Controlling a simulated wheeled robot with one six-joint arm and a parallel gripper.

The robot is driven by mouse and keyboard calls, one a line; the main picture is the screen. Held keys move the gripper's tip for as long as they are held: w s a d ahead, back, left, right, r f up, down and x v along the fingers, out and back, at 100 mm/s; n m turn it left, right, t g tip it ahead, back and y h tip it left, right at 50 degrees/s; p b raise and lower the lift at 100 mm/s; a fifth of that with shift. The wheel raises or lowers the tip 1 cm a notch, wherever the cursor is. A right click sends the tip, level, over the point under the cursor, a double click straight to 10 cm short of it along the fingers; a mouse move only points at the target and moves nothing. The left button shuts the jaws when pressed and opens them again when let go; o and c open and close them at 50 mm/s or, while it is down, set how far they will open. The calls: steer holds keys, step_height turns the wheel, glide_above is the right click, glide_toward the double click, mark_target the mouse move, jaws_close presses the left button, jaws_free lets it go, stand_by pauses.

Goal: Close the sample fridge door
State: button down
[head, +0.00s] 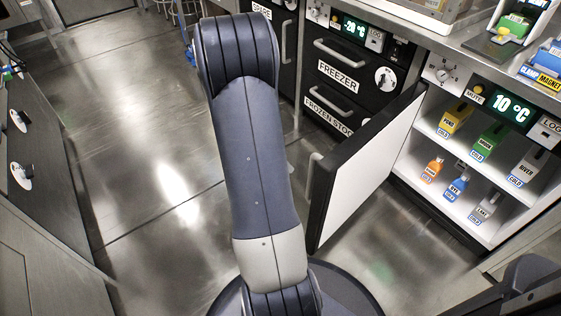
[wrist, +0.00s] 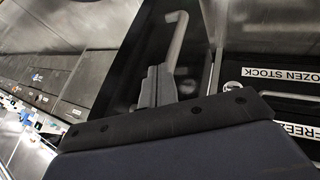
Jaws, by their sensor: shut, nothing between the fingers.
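The sample fridge door (head: 368,160) stands open in the head view, swung out from the fridge with its white inner side facing right. Its grey bar handle (head: 313,185) shows at the free edge, partly behind my arm. The fridge (head: 425,165) is open to view, with a 10 °C display above it. In the wrist view, a dark panel that looks like the door's outer face carries a grey handle (wrist: 178,42). My gripper (wrist: 157,75) is shut and empty, close to that handle; I cannot tell whether they touch. My arm hides the gripper in the head view.
Labelled samples such as a yellow one (head: 455,118) and a green one (head: 487,142) stand on the fridge shelves. A freezer with drawers (head: 345,80) is beyond the door. Cabinets (head: 40,150) line the left. Open floor (head: 150,190) lies between.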

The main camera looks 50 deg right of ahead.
steer(key=s+f+b, duration=0.2)
steer(key=s+f, duration=0.1)
steer(key=s, duration=0.3)
steer(key=shift+s+d+f, duration=0.2)
steer(key=shift+d+f, duration=0.2)
